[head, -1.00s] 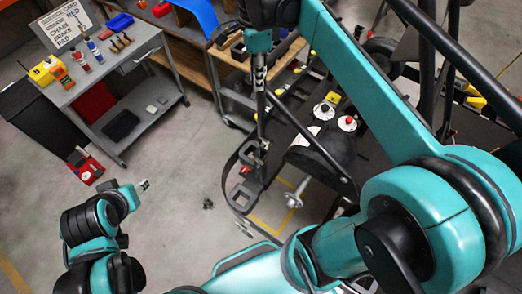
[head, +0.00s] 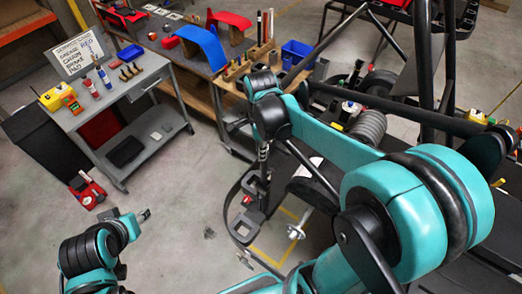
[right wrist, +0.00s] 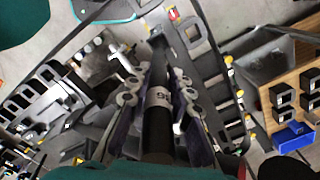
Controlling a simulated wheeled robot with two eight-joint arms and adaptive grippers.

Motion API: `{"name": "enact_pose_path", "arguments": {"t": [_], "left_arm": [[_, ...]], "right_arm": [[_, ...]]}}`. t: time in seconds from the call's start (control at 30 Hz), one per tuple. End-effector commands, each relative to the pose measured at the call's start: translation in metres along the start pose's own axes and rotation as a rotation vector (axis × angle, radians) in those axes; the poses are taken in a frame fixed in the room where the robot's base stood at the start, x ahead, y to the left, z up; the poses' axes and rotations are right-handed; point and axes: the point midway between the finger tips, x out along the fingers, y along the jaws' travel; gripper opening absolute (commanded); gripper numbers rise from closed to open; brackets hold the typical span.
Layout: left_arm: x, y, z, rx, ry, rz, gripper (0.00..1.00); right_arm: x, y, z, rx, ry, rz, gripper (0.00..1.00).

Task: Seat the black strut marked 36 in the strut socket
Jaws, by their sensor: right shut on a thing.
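My right gripper (right wrist: 158,100) is shut on the black strut (right wrist: 158,128) in the right wrist view. The strut's white band with dark marks (right wrist: 159,97) shows between the fingers. Its thin far end points at dark frame parts beside a grey plate with a square opening (right wrist: 190,33). In the head view the strut (head: 263,152) hangs roughly upright below my right wrist, above black square brackets (head: 256,184) at the kart's side. I cannot tell which opening is the strut socket or whether the tip touches it. My left gripper (head: 143,215) is low at the left, away from the strut; its jaws are too small to read.
A grey cart (head: 122,105) with bottles and a sign stands at left. A workbench with a blue curved panel (head: 203,47) is at the back. The kart's black tubes (head: 400,110) crowd the right. A red jack (head: 87,190) lies on the open floor.

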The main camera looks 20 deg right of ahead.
Motion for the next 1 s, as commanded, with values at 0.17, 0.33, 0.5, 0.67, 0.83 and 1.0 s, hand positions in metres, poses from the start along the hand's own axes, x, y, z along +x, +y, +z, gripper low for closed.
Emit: {"name": "enact_pose_path", "arguments": {"t": [0.17, 0.33, 0.5, 0.67, 0.83, 1.0], "left_arm": [[0.000, 0.000, 0.000, 0.000, 0.000, 0.000, 0.44], [0.000, 0.000, 0.000, 0.000, 0.000, 0.000, 0.44], [0.004, 0.000, 0.003, 0.000, 0.000, 0.000, 0.44], [0.008, 0.000, 0.006, 0.000, 0.000, 0.000, 0.44], [0.009, 0.000, 0.006, 0.000, 0.000, 0.000, 0.44], [0.009, 0.000, 0.006, 0.000, 0.000, 0.000, 0.44]], "right_arm": [[0.008, 0.000, 0.000, 0.000, 0.000, 0.000, 0.00], [0.008, 0.000, 0.000, 0.000, 0.000, 0.000, 0.00], [0.014, 0.000, 0.000, 0.000, 0.000, 0.000, 0.00], [0.019, 0.000, 0.000, 0.000, 0.000, 0.000, 0.00], [0.020, 0.000, 0.000, 0.000, 0.000, 0.000, 0.00], [0.020, 0.000, 0.000, 0.000, 0.000, -0.001, 0.41]]}}
